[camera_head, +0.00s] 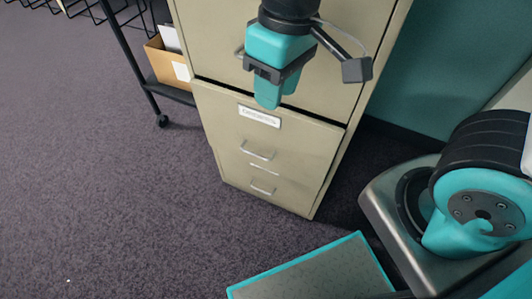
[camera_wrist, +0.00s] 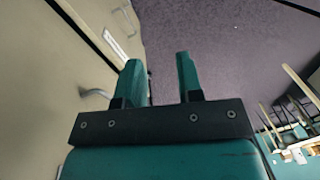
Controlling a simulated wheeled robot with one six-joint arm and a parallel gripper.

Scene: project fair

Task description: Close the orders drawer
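A beige filing cabinet (camera_head: 330,50) stands at the top middle of the head view. A drawer front (camera_head: 225,125) with a white label (camera_head: 260,115) stands slightly out from it, with a dark gap along its top edge. The label is too blurred to read. A silver handle (camera_head: 258,151) is below the label. My gripper (camera_head: 272,98) hangs pointing down in front of the cabinet, just above the label in the picture. In the wrist view my gripper (camera_wrist: 160,65) has its two fingers apart with nothing between them. The cabinet face, a handle (camera_wrist: 95,93) and a label (camera_wrist: 115,43) lie left of the fingers.
Another handle (camera_head: 263,189) is lower on the cabinet. A cart (camera_head: 150,85) with a cardboard box (camera_head: 165,62) stands left of the cabinet. A teal partition (camera_head: 440,60) is behind at right. The carpet (camera_head: 90,180) at left and in front is clear.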

